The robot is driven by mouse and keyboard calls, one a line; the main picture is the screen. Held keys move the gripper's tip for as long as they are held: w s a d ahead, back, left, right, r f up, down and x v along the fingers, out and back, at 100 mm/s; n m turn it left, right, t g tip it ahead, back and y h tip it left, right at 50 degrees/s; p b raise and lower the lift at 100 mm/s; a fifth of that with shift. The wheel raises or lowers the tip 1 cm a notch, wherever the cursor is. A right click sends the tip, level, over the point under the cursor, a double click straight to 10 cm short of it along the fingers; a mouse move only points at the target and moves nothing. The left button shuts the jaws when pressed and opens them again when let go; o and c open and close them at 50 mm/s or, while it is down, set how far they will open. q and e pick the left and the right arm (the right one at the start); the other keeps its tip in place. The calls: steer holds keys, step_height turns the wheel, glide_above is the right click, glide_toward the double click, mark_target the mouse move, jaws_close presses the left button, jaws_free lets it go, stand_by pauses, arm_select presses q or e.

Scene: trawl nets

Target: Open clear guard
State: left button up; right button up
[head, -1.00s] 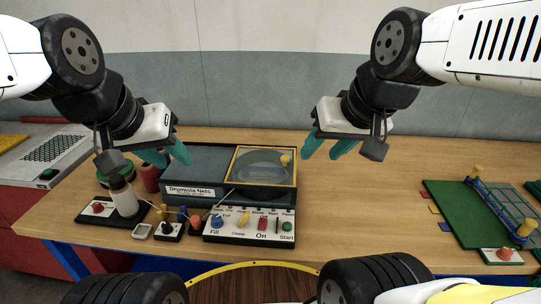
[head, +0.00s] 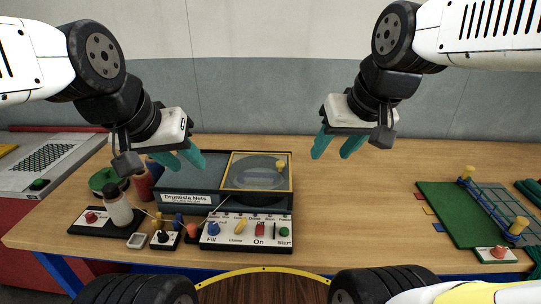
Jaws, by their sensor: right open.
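The clear guard (head: 250,174) is a see-through panel in a yellow frame on top of the grey machine box marked "Drumisla Nets" (head: 186,198). It lies flat and looks closed. A yellow knob (head: 280,164) sits at its right side. My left gripper (head: 183,162) has teal fingers spread apart. It hangs above the left part of the box, left of the guard, and looks empty. My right gripper (head: 335,147) is open and empty, above the table to the right of the guard.
A control panel (head: 247,230) with several knobs and switches stands in front of the box. A white bottle (head: 118,206) and a red button stand left. A green board with a net (head: 467,214) lies right. The table between is clear.

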steer(key=w+a+f+n+g+h, duration=0.1)
steer(key=w+a+n+g, duration=0.2)
steer(key=w, duration=0.8)
steer(key=n+g, duration=0.2)
steer(key=n, duration=0.2)
glide_above(281, 162)
steer(key=shift+h, duration=0.4)
step_height(281, 162, down, 8)
steer(key=shift+s+r, duration=0.15)
steer(key=shift+f, duration=0.2)
step_height(281, 162, down, 8)
steer(key=shift+r, duration=0.2)
jaws_close()
